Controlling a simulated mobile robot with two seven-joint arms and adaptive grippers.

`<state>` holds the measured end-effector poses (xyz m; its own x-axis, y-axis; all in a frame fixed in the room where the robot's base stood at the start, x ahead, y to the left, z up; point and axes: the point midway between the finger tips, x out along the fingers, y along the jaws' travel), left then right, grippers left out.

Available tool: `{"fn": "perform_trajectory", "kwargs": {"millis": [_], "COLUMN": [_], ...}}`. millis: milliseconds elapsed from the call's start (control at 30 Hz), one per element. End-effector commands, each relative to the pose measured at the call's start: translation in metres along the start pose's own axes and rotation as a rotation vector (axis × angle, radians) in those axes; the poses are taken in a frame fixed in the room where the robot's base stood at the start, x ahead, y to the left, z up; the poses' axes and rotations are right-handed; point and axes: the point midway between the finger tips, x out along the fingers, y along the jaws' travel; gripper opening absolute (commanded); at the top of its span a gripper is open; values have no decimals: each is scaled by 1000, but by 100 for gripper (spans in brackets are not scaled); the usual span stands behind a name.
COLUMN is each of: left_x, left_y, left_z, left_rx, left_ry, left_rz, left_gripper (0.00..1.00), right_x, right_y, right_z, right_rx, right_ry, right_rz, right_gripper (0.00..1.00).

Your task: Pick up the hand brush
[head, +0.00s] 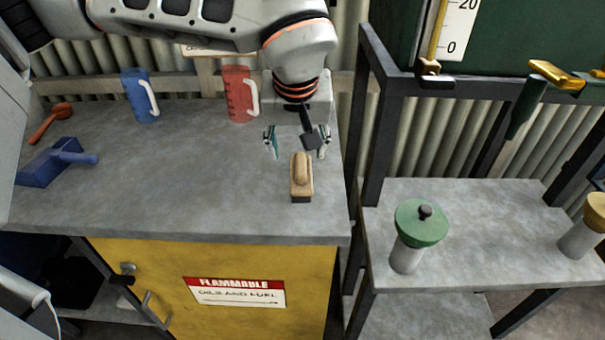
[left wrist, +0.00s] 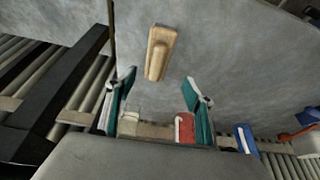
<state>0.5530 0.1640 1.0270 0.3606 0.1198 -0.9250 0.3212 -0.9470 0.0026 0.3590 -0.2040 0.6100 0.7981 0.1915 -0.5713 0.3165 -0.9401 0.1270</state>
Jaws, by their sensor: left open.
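The hand brush (head: 301,178) is a small wooden block with a raised rounded handle and a dark underside. It lies on the grey worktop near the right end and front edge. It also shows in the left wrist view (left wrist: 160,53), beyond the fingertips. My left gripper (head: 296,143) is open, with its teal-padded fingers spread above and behind the brush. In the left wrist view my left gripper (left wrist: 156,80) has nothing between its fingers, and the brush lies roughly in line with the gap. My right gripper is not in view.
A red jug (head: 238,95) and a blue jug (head: 140,97) stand at the worktop's back. A blue dustpan (head: 48,165) and an orange scoop (head: 50,122) lie at the left. A dark frame post (head: 378,130) rises right of the worktop. The worktop's middle is clear.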

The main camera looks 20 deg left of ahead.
Motion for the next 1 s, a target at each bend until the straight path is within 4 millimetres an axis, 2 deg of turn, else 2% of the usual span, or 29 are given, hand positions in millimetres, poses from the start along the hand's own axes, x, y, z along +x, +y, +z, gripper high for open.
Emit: {"fn": "perform_trajectory", "kwargs": {"millis": [200, 367, 633, 733, 933, 1000], "left_x": [23, 33, 71, 76, 76, 76], "left_y": [-1, 1, 6, 6, 6, 7], "left_z": [0, 0, 3, 2, 2, 2], "left_rx": [1, 1, 0, 0, 0, 0], "left_ry": [1, 2, 0, 1, 3, 3], "left_rz": [-6, -5, -4, -3, -3, -3], "left_gripper": [53, 53, 53, 53, 53, 35], "right_x": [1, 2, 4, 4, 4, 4], "right_y": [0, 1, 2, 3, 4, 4], "right_z": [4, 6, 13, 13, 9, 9], "right_rx": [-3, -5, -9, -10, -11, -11], "right_ry": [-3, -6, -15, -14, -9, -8], "right_rz": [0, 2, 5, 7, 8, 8], "right_gripper": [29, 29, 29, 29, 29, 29]}}
